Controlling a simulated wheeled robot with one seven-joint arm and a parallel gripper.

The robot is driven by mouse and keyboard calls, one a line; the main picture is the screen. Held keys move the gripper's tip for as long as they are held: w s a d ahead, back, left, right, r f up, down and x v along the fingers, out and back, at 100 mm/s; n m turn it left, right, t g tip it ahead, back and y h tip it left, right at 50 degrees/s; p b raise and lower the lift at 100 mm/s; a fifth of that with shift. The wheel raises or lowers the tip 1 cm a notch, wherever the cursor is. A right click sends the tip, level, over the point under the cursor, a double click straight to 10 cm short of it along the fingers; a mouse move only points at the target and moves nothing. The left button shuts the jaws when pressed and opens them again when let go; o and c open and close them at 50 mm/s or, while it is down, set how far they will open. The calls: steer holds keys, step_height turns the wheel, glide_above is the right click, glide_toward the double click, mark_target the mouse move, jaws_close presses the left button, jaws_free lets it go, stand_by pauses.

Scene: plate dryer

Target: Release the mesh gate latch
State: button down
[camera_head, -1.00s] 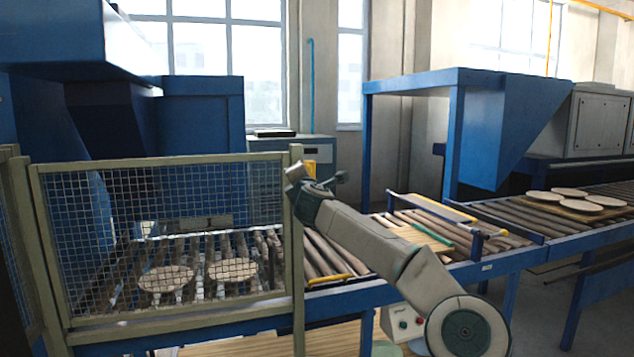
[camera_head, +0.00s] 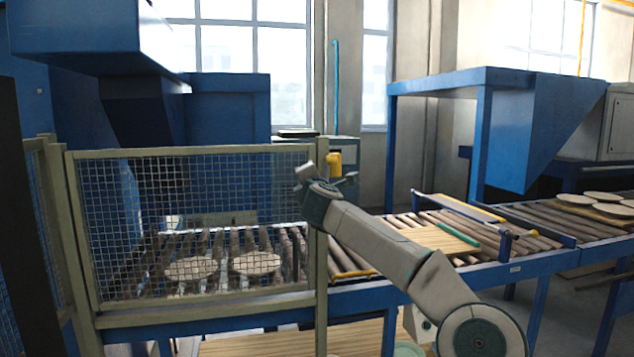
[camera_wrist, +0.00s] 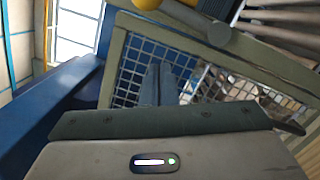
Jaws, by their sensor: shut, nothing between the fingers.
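The mesh gate (camera_head: 200,225) has an olive frame with wire mesh and stands shut in front of the rollers. A yellow part (camera_head: 335,163), probably of the latch, shows beside the top of the gate's right post (camera_head: 320,260). The wrist view shows a rounded yellow part (camera_wrist: 194,13) at the top, above the olive frame (camera_wrist: 225,52). My gripper (camera_wrist: 158,75) is shut and empty, its two fingers side by side in front of the mesh. They appear apart from the yellow part.
Round plates (camera_head: 256,263) lie on rollers behind the mesh. The roller conveyor (camera_head: 430,232) continues right, with a blue frame (camera_head: 478,140) over it. A blue hood (camera_head: 80,30) overhangs the upper left. More plates (camera_head: 588,198) lie at far right.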

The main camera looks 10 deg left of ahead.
steer(key=b+v, duration=0.4)
steer(key=v, duration=0.5)
steer(key=shift+d, duration=0.45)
steer(key=shift+s+r, duration=0.2)
